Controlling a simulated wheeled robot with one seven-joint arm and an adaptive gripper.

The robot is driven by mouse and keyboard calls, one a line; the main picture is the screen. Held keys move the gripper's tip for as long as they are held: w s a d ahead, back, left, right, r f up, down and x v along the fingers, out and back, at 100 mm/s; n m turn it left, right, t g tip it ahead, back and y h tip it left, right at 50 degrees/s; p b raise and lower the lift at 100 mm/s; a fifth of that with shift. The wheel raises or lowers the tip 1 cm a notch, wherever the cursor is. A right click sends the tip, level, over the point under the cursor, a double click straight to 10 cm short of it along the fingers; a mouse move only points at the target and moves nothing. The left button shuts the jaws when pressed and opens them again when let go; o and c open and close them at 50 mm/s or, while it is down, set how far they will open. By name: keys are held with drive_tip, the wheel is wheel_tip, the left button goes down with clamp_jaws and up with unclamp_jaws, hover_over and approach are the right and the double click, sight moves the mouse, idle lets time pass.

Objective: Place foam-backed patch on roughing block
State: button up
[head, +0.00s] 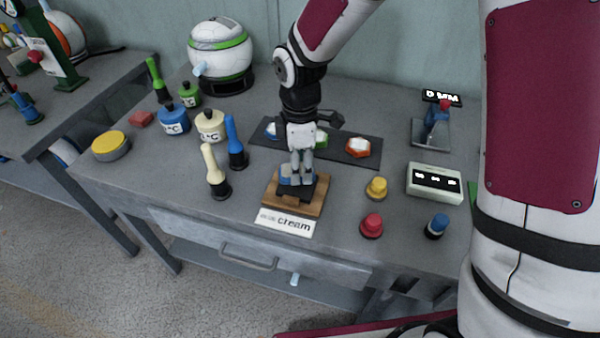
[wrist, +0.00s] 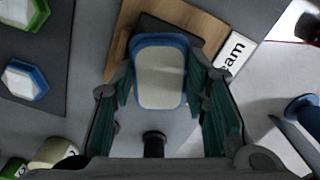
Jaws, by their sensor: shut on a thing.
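The patch (wrist: 160,78) is a rounded rectangle with a blue rim and a pale cream face. In the wrist view it sits between the two green-padded fingers of my gripper (wrist: 163,108), which is shut on it. In the head view my gripper (head: 297,181) points down over the roughing block (head: 313,208), a wooden base with a dark top part. The block also shows behind the patch in the wrist view (wrist: 203,28). The patch overlaps the dark part in view; I cannot tell whether they touch.
A dark mat (head: 345,142) behind the block carries hexagonal pieces. Bottles (head: 173,120) and upright brush-like tools (head: 215,172) stand to the left. Yellow (head: 377,187), red (head: 371,225) and blue (head: 436,226) knobs and a control box (head: 434,183) stand to the right.

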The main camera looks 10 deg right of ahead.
drive_tip(key=shift+f, duration=1.55)
drive_tip(key=shift+f, duration=0.15)
drive_tip(key=o, duration=0.9)
drive_tip(key=shift+o, duration=0.2)
